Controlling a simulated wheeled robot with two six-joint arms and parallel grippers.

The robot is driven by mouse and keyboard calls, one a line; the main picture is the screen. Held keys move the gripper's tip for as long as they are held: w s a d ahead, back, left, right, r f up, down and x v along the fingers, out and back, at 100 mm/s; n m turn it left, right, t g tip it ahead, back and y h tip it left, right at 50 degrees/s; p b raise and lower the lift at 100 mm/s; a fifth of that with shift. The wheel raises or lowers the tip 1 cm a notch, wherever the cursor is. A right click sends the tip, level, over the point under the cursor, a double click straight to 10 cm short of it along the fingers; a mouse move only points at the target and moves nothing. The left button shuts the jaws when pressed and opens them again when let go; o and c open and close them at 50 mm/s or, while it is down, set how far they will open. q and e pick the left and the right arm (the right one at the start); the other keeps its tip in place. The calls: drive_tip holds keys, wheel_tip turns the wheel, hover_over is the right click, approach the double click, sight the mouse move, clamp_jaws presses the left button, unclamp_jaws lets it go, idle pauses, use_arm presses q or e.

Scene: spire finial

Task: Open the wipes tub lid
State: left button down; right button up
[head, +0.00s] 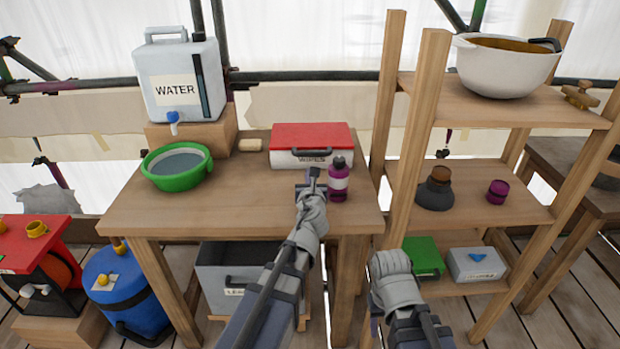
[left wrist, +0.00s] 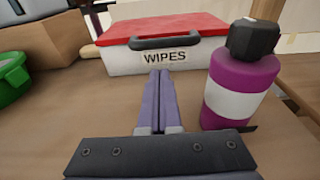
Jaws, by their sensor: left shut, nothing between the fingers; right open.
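The wipes tub (head: 312,155) is a white box with a red lid (head: 310,135), standing at the back right of the wooden table. Its lid lies shut, and a dark handle sits at the front above the WIPES label. In the left wrist view the tub (left wrist: 120,62) is straight ahead. My left gripper (head: 312,180) is shut and empty, just in front of the tub's front face; its fingers (left wrist: 160,100) point at the label. Whether they touch the tub is unclear. My right gripper (head: 395,278) is low, right of the table in front of the shelf, open, away from the tub.
A purple bottle (head: 338,180) stands close to the right of my left gripper. A green basin (head: 177,167), a soap bar (head: 250,145) and a water container (head: 180,80) are on the left. A wooden shelf (head: 470,195) rises on the right. The table's front middle is clear.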

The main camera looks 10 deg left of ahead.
use_arm(q)
drive_tip(key=b+x, duration=0.1)
drive_tip(key=x, duration=0.6)
drive_tip(key=shift+w+a+f, duration=0.1)
drive_tip(key=shift+w+a, duration=0.05)
drive_tip(key=shift+w, duration=0.2)
